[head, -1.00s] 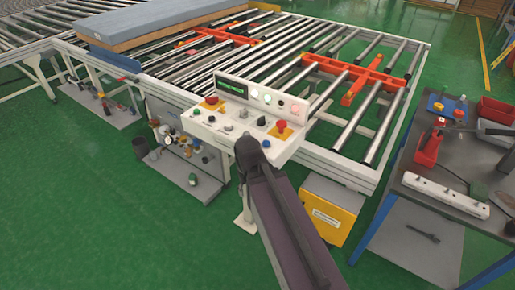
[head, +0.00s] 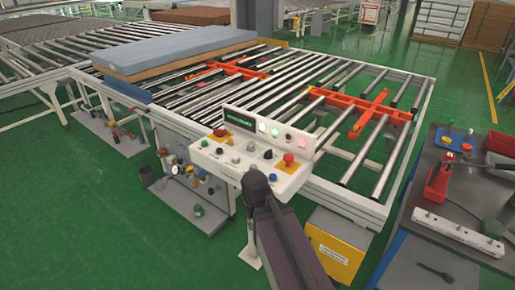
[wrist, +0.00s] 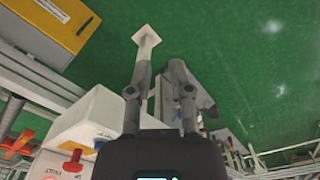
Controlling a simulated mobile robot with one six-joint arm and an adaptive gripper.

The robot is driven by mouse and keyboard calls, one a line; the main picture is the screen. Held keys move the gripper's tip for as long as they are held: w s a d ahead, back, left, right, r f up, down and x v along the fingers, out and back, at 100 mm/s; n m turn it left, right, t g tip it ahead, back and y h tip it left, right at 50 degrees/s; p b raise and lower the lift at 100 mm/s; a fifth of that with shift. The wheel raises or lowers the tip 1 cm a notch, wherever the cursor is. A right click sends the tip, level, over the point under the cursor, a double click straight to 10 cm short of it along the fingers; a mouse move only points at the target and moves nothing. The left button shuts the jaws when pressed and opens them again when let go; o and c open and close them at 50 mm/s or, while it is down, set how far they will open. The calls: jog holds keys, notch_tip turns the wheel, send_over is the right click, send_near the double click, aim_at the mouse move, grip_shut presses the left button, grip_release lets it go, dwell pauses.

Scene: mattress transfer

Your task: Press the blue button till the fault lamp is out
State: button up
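The white control panel (head: 232,167) stands in front of the roller conveyor. A small blue button (head: 272,177) shows near its front edge, close beside the end of my arm. A lamp at the right of the panel's lamp row, seemingly the fault lamp (head: 303,143), glows red. My arm reaches to the panel's front edge and hides part of it. My gripper (wrist: 160,75) shows two separated fingers with a gap between them, nothing held. In the head view its fingers are hidden behind the arm. The panel's side is at lower left in the wrist view (wrist: 92,118).
Red mushroom buttons (head: 288,158) and (head: 219,132) and several knobs share the panel. A blue mattress (head: 180,55) lies on the rollers at left. A yellow box (head: 335,255) stands below right. A workbench (head: 440,190) with tools is at right.

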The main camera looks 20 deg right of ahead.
jog(key=shift+w+d+r, duration=0.1)
jog(key=shift+w+r, duration=0.15)
grip_shut()
notch_tip(320, 180, up, 14)
jog(key=r+n+t+p, duration=0.1)
jog(key=n+p, duration=0.6)
jog(key=p, duration=0.8)
send_over(273, 175)
jog(key=s+d, duration=0.1)
jog(key=s, duration=0.1)
jog(key=shift+d+f+y, duration=0.15)
jog(key=shift+f+y, duration=0.15)
jog(key=shift+y, duration=0.1)
jog(key=shift+f+b, duration=0.2)
jog(key=shift+b, duration=0.2)
jog(key=f+b, duration=0.4)
jog(key=w+f+b, duration=0.1)
jog(key=f+b, duration=0.4)
jog(key=a+f+b, duration=0.1)
jog(key=f+b, duration=0.3)
jog(key=shift+w+f, duration=0.25)
